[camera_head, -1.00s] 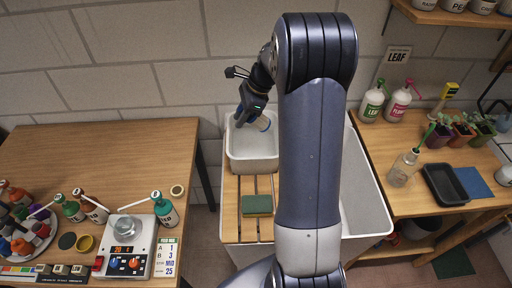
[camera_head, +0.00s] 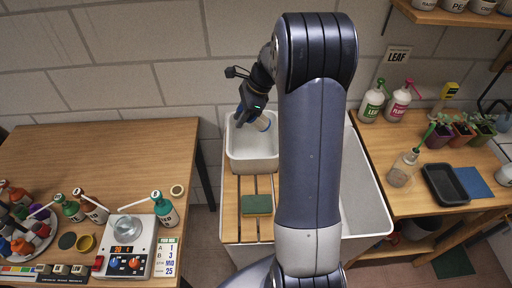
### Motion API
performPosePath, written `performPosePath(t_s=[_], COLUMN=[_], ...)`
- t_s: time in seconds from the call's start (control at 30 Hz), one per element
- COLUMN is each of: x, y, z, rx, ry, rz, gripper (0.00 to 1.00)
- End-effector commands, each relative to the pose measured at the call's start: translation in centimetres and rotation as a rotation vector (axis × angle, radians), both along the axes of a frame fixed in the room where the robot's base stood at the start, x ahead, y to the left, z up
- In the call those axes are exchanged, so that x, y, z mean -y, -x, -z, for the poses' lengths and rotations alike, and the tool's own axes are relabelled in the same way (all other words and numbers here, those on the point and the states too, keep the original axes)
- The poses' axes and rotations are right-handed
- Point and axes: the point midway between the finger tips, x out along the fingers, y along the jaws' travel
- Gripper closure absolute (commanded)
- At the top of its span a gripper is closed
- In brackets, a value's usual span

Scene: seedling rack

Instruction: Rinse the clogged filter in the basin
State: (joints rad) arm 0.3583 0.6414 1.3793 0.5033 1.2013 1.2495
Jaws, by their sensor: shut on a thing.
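A white rectangular basin (camera_head: 252,164) stands on the slatted wooden rack at the left of the large sink. My gripper (camera_head: 250,116) is at the basin's far end, pointing down and shut on a small pale cylinder with a blue end, which I take for the filter (camera_head: 263,123). The filter lies tilted at the basin's rim height or just inside; I cannot tell whether it touches water. Its clogging is too small to make out, and my gripper hides part of it.
A green sponge (camera_head: 257,205) lies on the slats in front of the basin. The white sink (camera_head: 366,190) is partly hidden by my arm. The left table (camera_head: 100,150) holds a scale (camera_head: 126,260) and bottles. The right bench holds spray bottles, plants and a black tray (camera_head: 444,184).

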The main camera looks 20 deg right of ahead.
Motion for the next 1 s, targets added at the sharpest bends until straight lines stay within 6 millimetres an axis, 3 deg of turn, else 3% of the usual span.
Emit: performPosePath(t_s=[0.57, 1.0], x=[0.0, 0.0], y=[0.0, 0.0], z=[-0.2, -3.9], rx=[0.001, 0.002], ry=[0.0, 0.0], rz=[0.0, 0.001], gripper=[0.99, 0.99])
